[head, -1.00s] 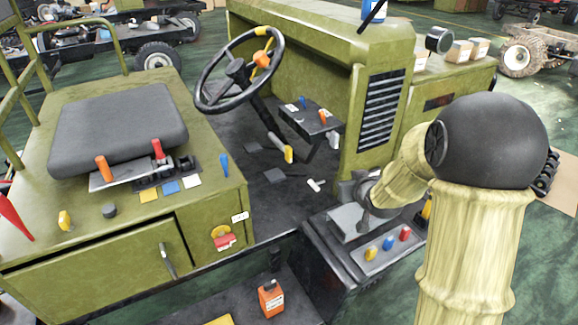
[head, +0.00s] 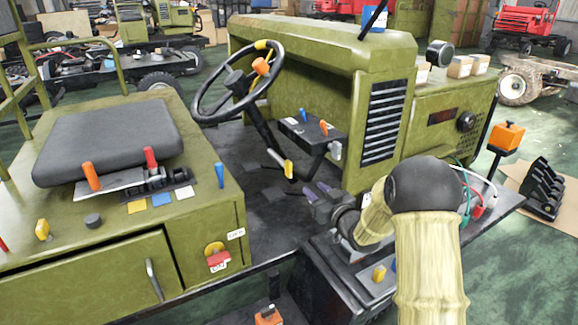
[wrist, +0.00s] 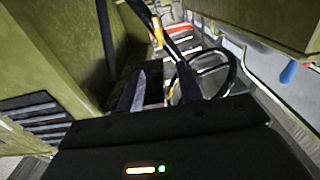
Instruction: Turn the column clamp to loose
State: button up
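A yellow-handled lever (head: 288,168), which looks like the column clamp, hangs low on the steering column (head: 262,128) beneath the small switch panel. No loose or tight marking is legible on it. A yellow-orange handle (wrist: 157,32), probably the same lever, shows in the wrist view beyond the fingers. My gripper (head: 317,192) is below and right of the lever in the head view, apart from it. Its two fingers also show in the wrist view (wrist: 162,88), spread with nothing between them.
The switch panel (head: 313,130) with blue and orange toggles overhangs the gripper area. The green hood (head: 345,120) stands close on the right. The steering wheel (head: 238,82) is above left. The dark footwell floor (head: 235,160) is mostly open, with pedals near the gripper.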

aim_at(291, 167)
jog(key=p+x, duration=0.3)
jog(key=x, duration=1.3)
jog(key=shift+w+a, duration=0.25)
grip_shut()
